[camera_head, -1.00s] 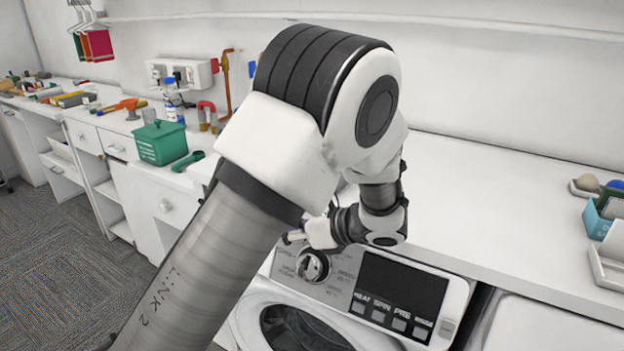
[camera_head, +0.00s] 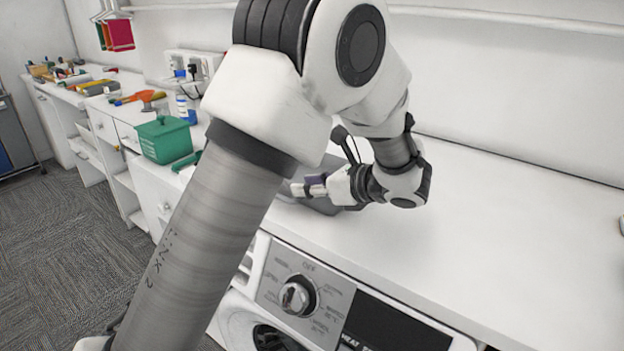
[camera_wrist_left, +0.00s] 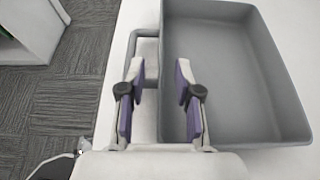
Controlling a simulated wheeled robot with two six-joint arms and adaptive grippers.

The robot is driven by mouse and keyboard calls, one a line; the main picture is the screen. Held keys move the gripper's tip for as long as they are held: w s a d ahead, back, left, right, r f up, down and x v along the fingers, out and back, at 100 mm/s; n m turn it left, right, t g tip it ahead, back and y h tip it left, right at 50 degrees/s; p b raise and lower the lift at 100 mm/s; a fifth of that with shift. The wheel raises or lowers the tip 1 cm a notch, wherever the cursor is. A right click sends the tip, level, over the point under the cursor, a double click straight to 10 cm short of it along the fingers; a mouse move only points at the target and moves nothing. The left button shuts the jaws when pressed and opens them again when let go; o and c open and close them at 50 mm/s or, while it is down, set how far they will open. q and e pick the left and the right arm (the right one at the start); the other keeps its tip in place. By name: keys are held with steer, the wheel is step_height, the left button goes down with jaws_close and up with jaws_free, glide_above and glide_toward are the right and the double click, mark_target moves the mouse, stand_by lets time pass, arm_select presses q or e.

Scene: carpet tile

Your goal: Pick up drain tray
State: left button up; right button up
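The drain tray is a grey rectangular tray with raised walls and a looped handle. In the left wrist view the drain tray (camera_wrist_left: 235,70) fills the upper right, with its handle (camera_wrist_left: 146,33) on the left side. My left gripper (camera_wrist_left: 158,72) is open, its two purple-padded fingers apart over the tray's left wall, by the handle. Contact cannot be told. In the head view the left gripper (camera_head: 304,187) is at the tray (camera_head: 325,206), which lies on the counter, partly hidden by my arm. My right gripper is not in view.
The white counter (camera_head: 480,225) is clear to the right of the tray. A washing machine (camera_head: 320,300) stands below its front edge. A green lidded box (camera_head: 165,140) and several tools stand on the counter at left. A wall shelf (camera_head: 500,20) runs above.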

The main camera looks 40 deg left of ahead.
arm_select(q)
steer(key=x, duration=0.3)
steer(key=shift+w, duration=0.1)
steer(key=shift+d+r, duration=0.1)
steer(key=shift+d, duration=0.05)
jaws_close()
